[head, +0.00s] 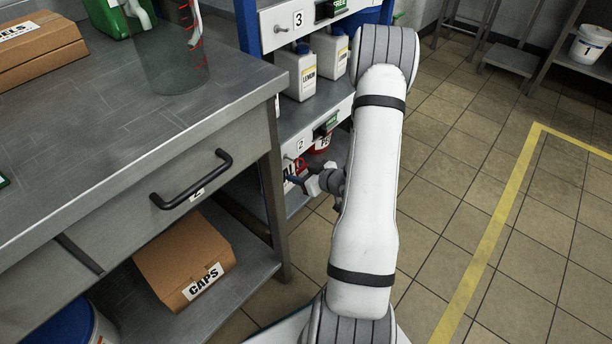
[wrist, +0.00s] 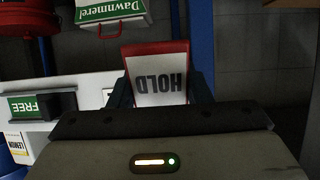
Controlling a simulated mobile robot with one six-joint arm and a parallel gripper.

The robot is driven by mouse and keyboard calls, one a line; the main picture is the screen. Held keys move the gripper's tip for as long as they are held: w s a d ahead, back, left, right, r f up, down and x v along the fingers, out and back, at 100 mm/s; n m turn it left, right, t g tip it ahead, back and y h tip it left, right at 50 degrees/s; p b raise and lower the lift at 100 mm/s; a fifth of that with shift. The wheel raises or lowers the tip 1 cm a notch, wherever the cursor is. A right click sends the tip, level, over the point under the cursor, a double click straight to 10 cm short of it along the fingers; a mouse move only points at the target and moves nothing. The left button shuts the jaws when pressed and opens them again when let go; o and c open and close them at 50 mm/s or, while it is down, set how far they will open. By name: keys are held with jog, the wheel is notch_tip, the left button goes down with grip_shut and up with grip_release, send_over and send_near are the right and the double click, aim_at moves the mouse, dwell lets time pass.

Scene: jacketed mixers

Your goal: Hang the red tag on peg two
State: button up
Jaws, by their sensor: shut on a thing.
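My gripper (wrist: 160,92) is shut on the red tag (wrist: 158,80), a red-edged tag with a white face whose word HOLD reads upside down in the wrist view. In the head view my gripper (head: 300,182) is partly hidden by my forearm and is close to the lower shelf front. The number 2 plate (head: 300,145) is on that shelf front, just above my gripper. A bit of red shows beside my gripper, but I cannot tell there whether the tag touches a peg. Peg two itself is not clear in either view.
The workbench (head: 130,140) with a drawer handle (head: 190,180) stands to the left. The rack holds white jugs (head: 298,72) and a green FREE sign (head: 326,126), also in the wrist view (wrist: 40,105). A CAPS box (head: 185,260) sits below the bench. Tiled floor is open at the right.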

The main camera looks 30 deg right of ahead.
jog(key=w, duration=0.1)
jog(key=w+a, duration=0.1)
jog(key=w+b, duration=0.1)
jog(key=shift+w+a+f, duration=0.1)
jog(key=shift+a+f, duration=0.05)
jog(key=shift+f, duration=0.15)
